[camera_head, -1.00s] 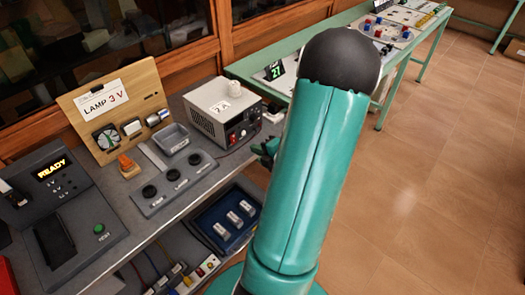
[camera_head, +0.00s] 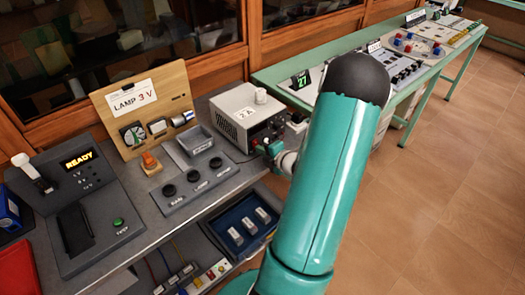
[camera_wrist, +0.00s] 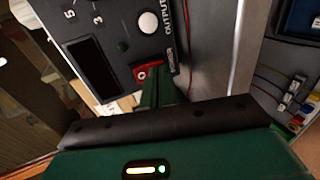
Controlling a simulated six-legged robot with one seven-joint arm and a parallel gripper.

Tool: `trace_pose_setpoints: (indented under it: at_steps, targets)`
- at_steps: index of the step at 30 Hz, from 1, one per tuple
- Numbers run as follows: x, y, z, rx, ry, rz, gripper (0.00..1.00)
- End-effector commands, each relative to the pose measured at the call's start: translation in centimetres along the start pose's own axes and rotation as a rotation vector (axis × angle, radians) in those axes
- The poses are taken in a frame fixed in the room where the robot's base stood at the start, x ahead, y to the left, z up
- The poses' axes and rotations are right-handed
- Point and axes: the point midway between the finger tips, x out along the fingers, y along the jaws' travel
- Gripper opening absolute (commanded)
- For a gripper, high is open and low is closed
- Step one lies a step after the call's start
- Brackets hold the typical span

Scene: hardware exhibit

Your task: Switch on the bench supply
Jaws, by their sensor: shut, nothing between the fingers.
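My gripper (camera_head: 272,149) is shut and empty in front of the panel. Its green fingers (camera_wrist: 158,86) lie right beside the red switch; I cannot tell whether they touch it.
A panel with three black knobs (camera_head: 195,178), a grey tray (camera_head: 193,140) and a "LAMP 3 V" board (camera_head: 160,92) stand left of the supply. A tester reading "READY" (camera_head: 85,205) is further left. A green table (camera_head: 290,92) stands behind to the right. Floor (camera_head: 440,190) is open at right.

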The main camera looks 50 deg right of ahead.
Motion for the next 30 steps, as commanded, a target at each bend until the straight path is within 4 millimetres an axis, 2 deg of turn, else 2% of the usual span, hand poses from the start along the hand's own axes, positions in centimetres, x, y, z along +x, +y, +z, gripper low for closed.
trace_pose_setpoints:
  at_steps: [10, 21, 30]
  targets:
    - [0.3, 0.0, 0.0, 0.000, 0.002, 0.034, 0.00]
    - [-0.1, 1.4, 0.0, -0.002, 0.002, 0.036, 0.00]
    - [-0.2, 1.6, -0.1, -0.001, 0.003, 0.038, 0.00]
